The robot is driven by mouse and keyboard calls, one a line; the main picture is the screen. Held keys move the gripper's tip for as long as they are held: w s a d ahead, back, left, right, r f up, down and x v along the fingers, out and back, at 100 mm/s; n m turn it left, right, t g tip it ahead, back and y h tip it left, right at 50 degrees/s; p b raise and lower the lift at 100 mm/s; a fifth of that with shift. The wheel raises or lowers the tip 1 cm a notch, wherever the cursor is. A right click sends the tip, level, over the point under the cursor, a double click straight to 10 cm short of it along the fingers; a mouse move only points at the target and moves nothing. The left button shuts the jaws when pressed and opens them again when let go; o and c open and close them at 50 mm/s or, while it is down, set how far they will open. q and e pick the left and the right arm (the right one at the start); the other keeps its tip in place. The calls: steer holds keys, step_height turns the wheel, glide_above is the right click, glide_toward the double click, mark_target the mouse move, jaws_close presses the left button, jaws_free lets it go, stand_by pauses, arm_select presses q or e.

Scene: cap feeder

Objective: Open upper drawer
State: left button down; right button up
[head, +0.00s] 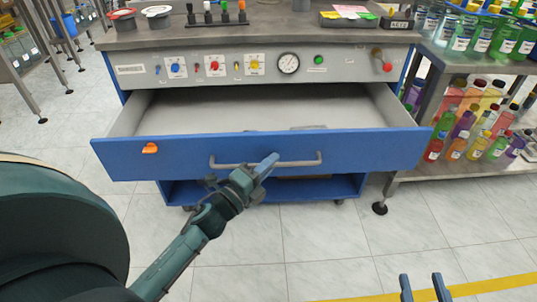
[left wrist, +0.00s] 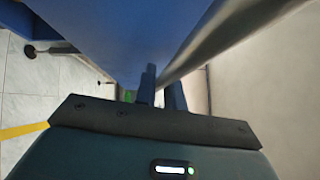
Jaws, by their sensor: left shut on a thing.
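The upper drawer (head: 385,148) of the grey and blue workbench stands pulled out, its blue front well forward of the bench. Its grey inside shows and looks largely empty. A grey bar handle (head: 305,164) runs across the drawer front. My left gripper (head: 265,166) is shut on the handle near its middle. In the left wrist view the handle (left wrist: 225,32) runs to the fingers of my left gripper (left wrist: 162,90), beside the blue drawer front (left wrist: 110,28); the fingers partly hide the contact. My right gripper (head: 423,288) is open and empty at the bottom right, away from the drawer.
A control panel (head: 210,68) with buttons and a gauge is above the drawer. An orange tab (head: 150,148) sits on the drawer front's left. A blue lower shelf (head: 320,188) lies beneath. A rack with bottles (head: 470,120) stands close at right. The floor in front is clear.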

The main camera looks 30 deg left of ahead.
arm_select(q)
steer(key=shift+s+d, duration=0.5)
steer(key=shift+s, duration=0.3)
steer(key=shift+s+d, duration=0.45)
steer(key=shift+s, duration=0.35)
arm_select(e)
steer(key=shift+s+d+f+h, duration=0.15)
steer(key=shift+d+h, duration=0.05)
steer(key=shift+h, duration=0.1)
arm_select(q)
steer(key=c, duration=1.5)
jaws_free()
steer(key=p+v, duration=0.1)
steer(key=v, duration=1.2)
arm_select(e)
steer(key=shift+d+f+m+g, duration=0.1)
steer(key=shift+d+m+g, duration=0.05)
steer(key=shift+m+g, duration=0.3)
